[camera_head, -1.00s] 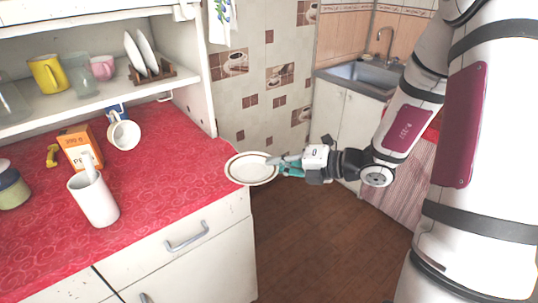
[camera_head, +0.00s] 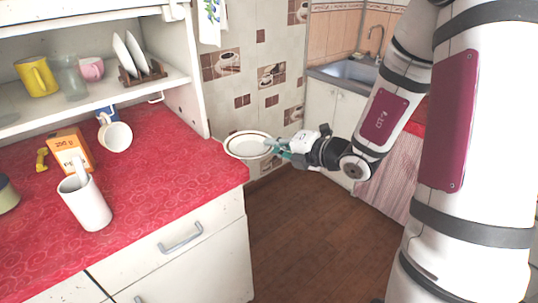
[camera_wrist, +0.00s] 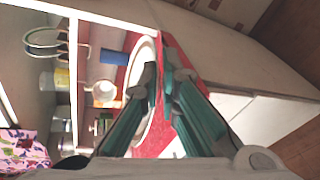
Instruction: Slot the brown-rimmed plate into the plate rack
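The brown-rimmed plate (camera_head: 247,145) is a white plate with a thin dark rim line. My gripper (camera_head: 281,148) is shut on its right edge and holds it in the air by the counter's far right corner. In the wrist view the plate (camera_wrist: 141,72) is seen nearly edge-on between the teal fingers of my gripper (camera_wrist: 161,88). The plate rack (camera_head: 143,73) is a small brown wooden rack on the hutch shelf, up and left of the held plate. Two white plates (camera_head: 128,52) stand upright in it. Whether its other slots are free is hard to tell.
The hutch side panel (camera_head: 191,105) stands between the plate and the shelf interior. A yellow mug (camera_head: 37,76), a glass (camera_head: 70,77) and a pink cup (camera_head: 91,69) share the shelf (camera_head: 115,95). A white cup (camera_head: 85,205) and an orange box (camera_head: 72,151) stand on the red counter.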

